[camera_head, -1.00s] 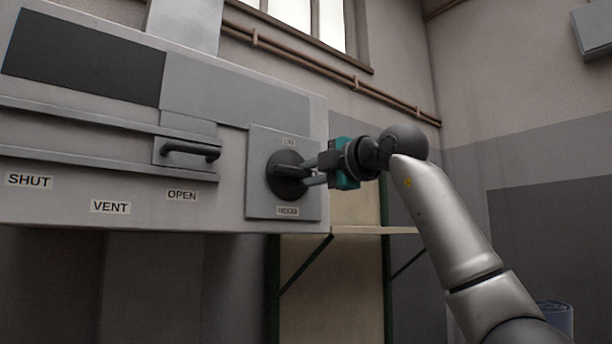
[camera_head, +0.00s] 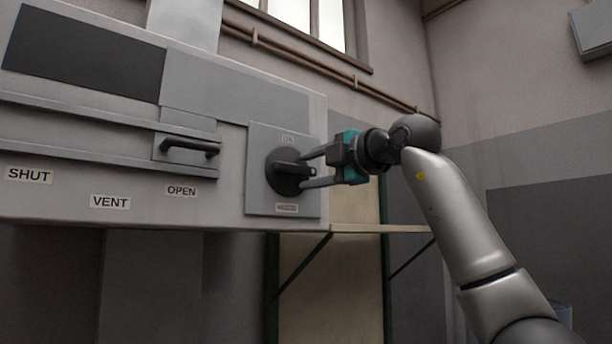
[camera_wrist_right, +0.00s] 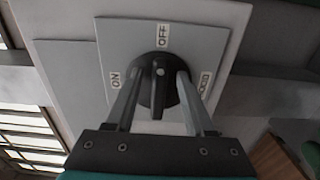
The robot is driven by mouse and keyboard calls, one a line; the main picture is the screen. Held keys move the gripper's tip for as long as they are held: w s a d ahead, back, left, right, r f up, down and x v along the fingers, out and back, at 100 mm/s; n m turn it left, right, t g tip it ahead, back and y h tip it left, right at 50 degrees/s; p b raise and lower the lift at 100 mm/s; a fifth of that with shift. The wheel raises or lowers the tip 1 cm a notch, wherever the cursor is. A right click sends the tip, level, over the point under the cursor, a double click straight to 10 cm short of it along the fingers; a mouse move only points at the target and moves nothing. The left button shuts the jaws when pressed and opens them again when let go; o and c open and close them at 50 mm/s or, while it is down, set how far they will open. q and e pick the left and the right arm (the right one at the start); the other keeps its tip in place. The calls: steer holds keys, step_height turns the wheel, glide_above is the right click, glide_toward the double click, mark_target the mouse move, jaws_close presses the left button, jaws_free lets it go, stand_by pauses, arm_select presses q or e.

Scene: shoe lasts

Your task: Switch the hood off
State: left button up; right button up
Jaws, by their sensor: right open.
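The hood's switch is a round dark knob (camera_head: 284,172) with a bar handle, on a grey plate (camera_head: 262,200) at the right end of the grey hood (camera_head: 225,205). In the right wrist view the plate has labels ON, OFF (camera_wrist_right: 163,36) and HOOD. The knob's bar (camera_wrist_right: 158,98) lies in line with OFF, its white dot at the OFF end. My right gripper (camera_head: 304,172) is open, in front of the knob. Its fingers lie on both sides of the bar, apart from it. My left gripper is out of view.
A dark lever handle (camera_head: 190,148) sits on the hood above the OPEN label (camera_head: 181,191), with VENT and SHUT labels further left. A shelf (camera_head: 370,229) on green brackets is below and right of the hood. Pipes run along the wall behind.

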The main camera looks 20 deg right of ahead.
steer(key=b+v, duration=0.3)
steer(key=v, duration=1)
steer(key=shift+s, duration=0.2)
